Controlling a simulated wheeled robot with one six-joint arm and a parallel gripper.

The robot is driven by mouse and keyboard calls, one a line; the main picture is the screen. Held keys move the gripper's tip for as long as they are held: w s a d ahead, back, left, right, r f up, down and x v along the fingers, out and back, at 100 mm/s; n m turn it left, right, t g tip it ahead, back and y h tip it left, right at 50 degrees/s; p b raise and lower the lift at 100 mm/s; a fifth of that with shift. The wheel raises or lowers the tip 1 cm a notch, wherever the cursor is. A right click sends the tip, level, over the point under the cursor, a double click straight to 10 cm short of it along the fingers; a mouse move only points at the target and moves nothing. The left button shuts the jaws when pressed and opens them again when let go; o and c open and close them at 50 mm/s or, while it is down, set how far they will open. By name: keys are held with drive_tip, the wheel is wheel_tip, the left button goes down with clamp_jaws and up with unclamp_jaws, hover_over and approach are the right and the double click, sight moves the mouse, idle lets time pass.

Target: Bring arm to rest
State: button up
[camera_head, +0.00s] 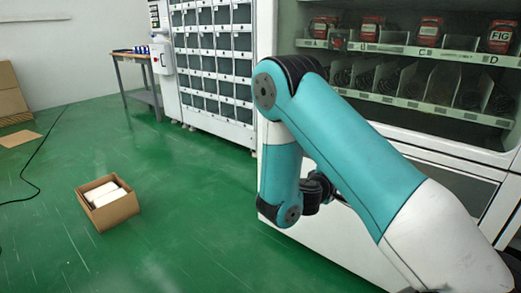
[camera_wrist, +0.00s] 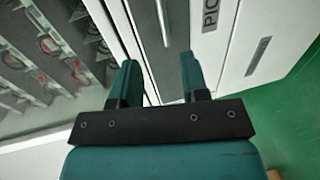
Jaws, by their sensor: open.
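My arm is teal and white and shows in the head view, bent at the elbow with its forearm hanging down in front of the vending machine (camera_head: 345,245). My gripper (camera_wrist: 158,80) shows in the wrist view with two teal fingers apart and nothing between them. In the head view its fingers are hidden or too small to make out. The wrist view shows the machine's front tilted, with its shelves (camera_wrist: 45,55) at left and a white panel with dark lettering (camera_wrist: 212,40) at right.
An open cardboard box (camera_head: 110,207) with white items sits on the green floor (camera_head: 190,230) at left. A locker cabinet (camera_head: 212,123) and a small table (camera_head: 135,57) stand at the back. A dark cable (camera_head: 35,160) lies at far left. The floor between is clear.

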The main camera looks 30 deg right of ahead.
drive_tip(key=s+a+r+m+g+y, duration=0.1)
drive_tip(key=s+a+y, duration=0.25)
drive_tip(key=a, duration=0.35)
drive_tip(key=s+a+r+m+g+y, duration=0.1)
drive_tip(key=s+a+r+g+y, duration=0.1)
drive_tip(key=a+y, duration=0.4)
drive_tip(key=s+a+r+m+g+y, duration=0.1)
drive_tip(key=s+a+y, duration=0.25)
drive_tip(key=a, duration=0.55)
drive_tip(key=s+a+r+n+g+y, duration=0.2)
drive_tip(key=s+a+r+n+y, duration=0.35)
drive_tip(key=s+a+r, duration=0.65)
wheel_tip(320, 180, up, 26)
drive_tip(key=s+p, duration=0.1)
drive_tip(key=p, duration=2.8)
drive_tip(key=shift+d+r, duration=0.2)
drive_tip(key=shift+d, duration=0.1)
